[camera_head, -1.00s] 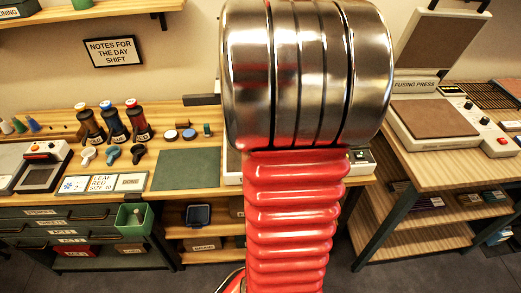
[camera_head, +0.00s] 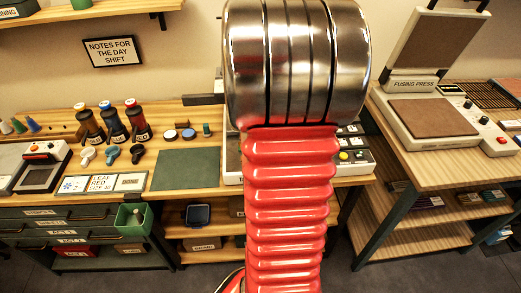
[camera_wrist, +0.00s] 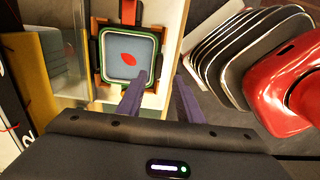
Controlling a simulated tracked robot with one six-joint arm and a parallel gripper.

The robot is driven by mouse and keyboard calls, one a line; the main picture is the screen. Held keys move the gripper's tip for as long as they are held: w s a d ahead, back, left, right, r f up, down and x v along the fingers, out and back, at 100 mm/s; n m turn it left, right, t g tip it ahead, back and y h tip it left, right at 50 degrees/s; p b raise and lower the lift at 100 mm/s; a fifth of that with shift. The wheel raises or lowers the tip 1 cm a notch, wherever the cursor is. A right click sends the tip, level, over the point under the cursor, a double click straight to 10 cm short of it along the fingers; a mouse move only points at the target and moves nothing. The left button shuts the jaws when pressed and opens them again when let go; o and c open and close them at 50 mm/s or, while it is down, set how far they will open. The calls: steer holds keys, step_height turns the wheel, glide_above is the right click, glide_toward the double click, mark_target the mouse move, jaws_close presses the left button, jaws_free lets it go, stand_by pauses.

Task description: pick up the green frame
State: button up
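In the wrist view, the green frame (camera_wrist: 102,60) is a rounded square rim around grey-blue cloth with a red leaf shape on it. It sits in a dark holder with orange-brown corner pieces and a red arm at the top. My gripper (camera_wrist: 159,80) is open, with two purple fingers apart. In the picture, the left finger overlaps the frame's lower right corner and the right finger lies outside its right side. I cannot tell how far above it they are. The frame is not visible in the head view, where my arm covers the middle.
A machine with buttons (camera_head: 354,153) shows behind my arm. The fusing press (camera_head: 433,117) stands on the right table.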

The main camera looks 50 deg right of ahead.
steer(key=f, duration=0.4)
steer(key=shift+w+d+f, duration=0.1)
steer(key=shift+d+f, duration=0.1)
steer(key=shift+f, duration=0.2)
steer(key=shift+c, duration=0.2)
jaws_close()
